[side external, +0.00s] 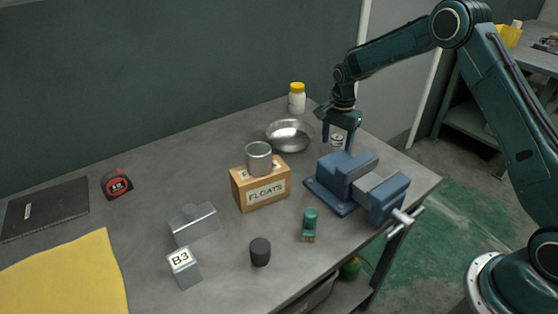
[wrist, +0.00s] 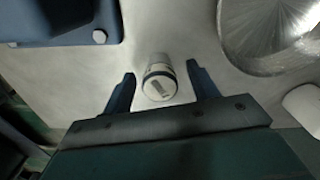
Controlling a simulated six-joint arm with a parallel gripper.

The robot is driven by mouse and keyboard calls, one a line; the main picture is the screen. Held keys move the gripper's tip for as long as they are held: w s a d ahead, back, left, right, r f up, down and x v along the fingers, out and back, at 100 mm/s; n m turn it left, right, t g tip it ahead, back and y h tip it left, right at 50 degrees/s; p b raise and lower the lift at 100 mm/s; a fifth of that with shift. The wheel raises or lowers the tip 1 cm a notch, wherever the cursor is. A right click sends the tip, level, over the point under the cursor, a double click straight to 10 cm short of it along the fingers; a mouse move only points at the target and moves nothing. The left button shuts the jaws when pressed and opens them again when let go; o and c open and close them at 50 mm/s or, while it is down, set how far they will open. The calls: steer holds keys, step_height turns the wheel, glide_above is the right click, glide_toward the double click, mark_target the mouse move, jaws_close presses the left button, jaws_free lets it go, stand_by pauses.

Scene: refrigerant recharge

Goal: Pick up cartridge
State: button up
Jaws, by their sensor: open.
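The cartridge appears to be a small white cylinder (wrist: 160,88) with a dark band and a grey mark on its end. In the wrist view it lies between the two fingers of my gripper (wrist: 162,84), with a gap on each side. In the side view the cylinder (side external: 337,141) shows between the fingers of my gripper (side external: 338,147), behind the vise. My gripper is open and points down around it. The cylinder's lower part is hard to see in the side view.
A blue vise (side external: 345,180) stands just in front of my gripper. A metal bowl (side external: 290,133) and a yellow-capped white bottle (side external: 297,98) stand to its left. A wooden FLOATS box (side external: 262,188) carries a metal can (side external: 258,158). A green object (side external: 310,223) and black cylinder (side external: 260,252) stand nearer.

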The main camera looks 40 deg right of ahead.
steer(key=shift+f, duration=0.55)
steer(key=shift+c, duration=0.2)
steer(key=c, duration=1.1)
